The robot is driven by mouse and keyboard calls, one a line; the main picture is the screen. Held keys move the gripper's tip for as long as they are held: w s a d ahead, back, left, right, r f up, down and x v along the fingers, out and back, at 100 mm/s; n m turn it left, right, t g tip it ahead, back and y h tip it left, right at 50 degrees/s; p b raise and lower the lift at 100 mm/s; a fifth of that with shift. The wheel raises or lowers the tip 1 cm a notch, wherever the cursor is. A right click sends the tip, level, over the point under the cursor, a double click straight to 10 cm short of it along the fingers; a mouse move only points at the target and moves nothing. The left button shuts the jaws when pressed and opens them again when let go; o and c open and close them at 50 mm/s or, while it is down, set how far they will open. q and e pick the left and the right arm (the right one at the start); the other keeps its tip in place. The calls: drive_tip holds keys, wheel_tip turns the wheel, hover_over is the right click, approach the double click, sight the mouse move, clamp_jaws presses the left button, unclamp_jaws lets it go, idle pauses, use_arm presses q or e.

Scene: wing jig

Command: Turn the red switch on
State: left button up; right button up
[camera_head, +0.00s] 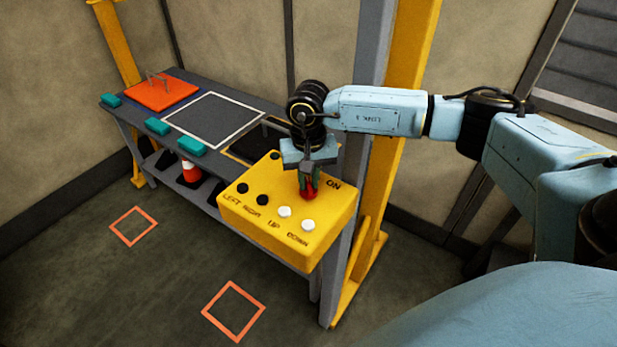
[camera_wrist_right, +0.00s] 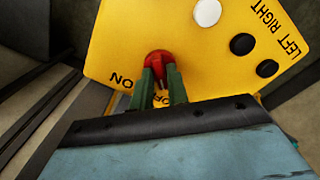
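The red switch (camera_head: 308,193) sits on the top of a yellow control box (camera_head: 322,232), near the "ON" label. In the right wrist view the red switch (camera_wrist_right: 159,60) shows at the fingertips, with "ON" to its lower left and "OF" partly visible between the fingers. My right gripper (camera_head: 307,184) reaches down onto the switch from above. In the right wrist view its green fingers (camera_wrist_right: 160,74) are close together at the switch, one on each side of its near part. Whether they grip it firmly is hard to tell. My left gripper is in neither view.
The box also has white buttons (camera_head: 308,225) and black buttons (camera_head: 242,188). It stands at the near end of a grey workbench (camera_head: 262,112). An orange plate (camera_head: 162,94) lies at the far end. A yellow post (camera_head: 398,110) rises close behind the box.

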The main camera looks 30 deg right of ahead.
clamp_jaws()
drive_tip(key=m+b, duration=0.2)
drive_tip(key=m, duration=0.1)
drive_tip(key=shift+f+m+b, duration=0.1)
drive_tip(key=shift+m+b, duration=0.2)
drive_tip(key=m+b, duration=0.2)
drive_tip(key=m, duration=0.2)
drive_tip(key=shift+m, duration=0.3)
drive_tip(key=m+b, duration=0.2)
drive_tip(key=m, duration=0.2)
drive_tip(key=shift+m, duration=0.3)
drive_tip(key=m+b, duration=0.1)
drive_tip(key=m, duration=0.3)
drive_tip(key=shift+m, duration=0.4)
drive_tip(key=shift+r+m, duration=0.2)
drive_tip(key=shift+m, duration=0.1)
drive_tip(key=shift+o, duration=2.2)
unclamp_jaws()
